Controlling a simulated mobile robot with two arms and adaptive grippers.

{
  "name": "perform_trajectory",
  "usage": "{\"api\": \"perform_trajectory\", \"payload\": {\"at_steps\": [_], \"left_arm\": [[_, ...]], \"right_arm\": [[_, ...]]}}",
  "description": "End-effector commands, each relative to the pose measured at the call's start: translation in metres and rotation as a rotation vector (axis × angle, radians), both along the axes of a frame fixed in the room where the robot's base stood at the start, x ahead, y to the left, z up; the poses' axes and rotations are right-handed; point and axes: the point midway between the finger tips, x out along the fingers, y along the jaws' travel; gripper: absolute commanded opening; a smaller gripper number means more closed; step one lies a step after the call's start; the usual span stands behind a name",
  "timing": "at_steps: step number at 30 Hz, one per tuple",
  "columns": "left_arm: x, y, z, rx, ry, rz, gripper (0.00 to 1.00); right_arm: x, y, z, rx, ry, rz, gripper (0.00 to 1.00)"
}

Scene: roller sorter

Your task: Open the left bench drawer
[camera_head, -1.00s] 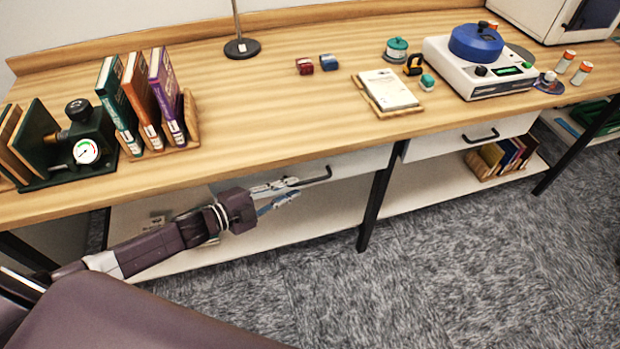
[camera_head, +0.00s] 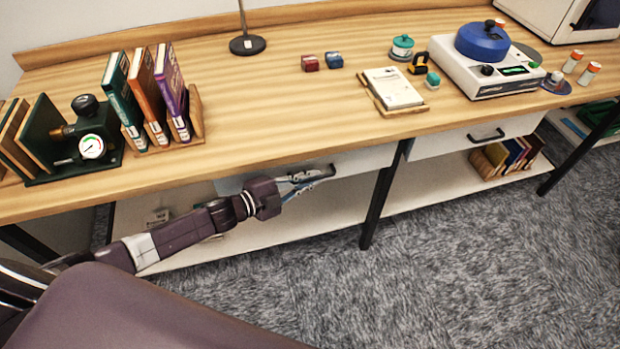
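The left bench drawer (camera_head: 366,160) has a pale front under the wooden bench top and looks closed. Its dark bar handle (camera_head: 331,167) shows at the fingertips of my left gripper (camera_head: 318,178). The gripper comes in from the left, below the bench edge. Its two fingers are apart, with a gap between them, one higher and one lower, at the handle. I cannot tell whether they touch it. The gripper and wrist hide the left part of the drawer front and much of the handle. My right gripper is not in view.
A second drawer (camera_head: 435,142) with a black handle is to the right, past a dark bench leg (camera_head: 376,200). A pale lower shelf (camera_head: 285,232) runs beneath. Books (camera_head: 160,95) and a gauge device (camera_head: 92,145) stand on top. The carpet (camera_head: 450,260) in front is clear.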

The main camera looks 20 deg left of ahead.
Motion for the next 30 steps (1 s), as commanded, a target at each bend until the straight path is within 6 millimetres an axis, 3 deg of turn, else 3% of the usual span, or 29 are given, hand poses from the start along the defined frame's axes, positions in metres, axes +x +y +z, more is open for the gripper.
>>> {"api": "perform_trajectory", "payload": {"at_steps": [11,17,30], "left_arm": [[-0.002,-0.001,0.0,0.0,0.001,0.0,0.0],[-0.017,-0.012,0.001,-0.002,0.003,-0.003,0.0],[-0.108,-0.072,0.002,-0.007,0.008,0.001,0.0]], "right_arm": [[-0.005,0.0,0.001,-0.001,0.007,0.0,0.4],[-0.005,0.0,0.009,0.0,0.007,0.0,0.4],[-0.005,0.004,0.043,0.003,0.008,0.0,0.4]]}}
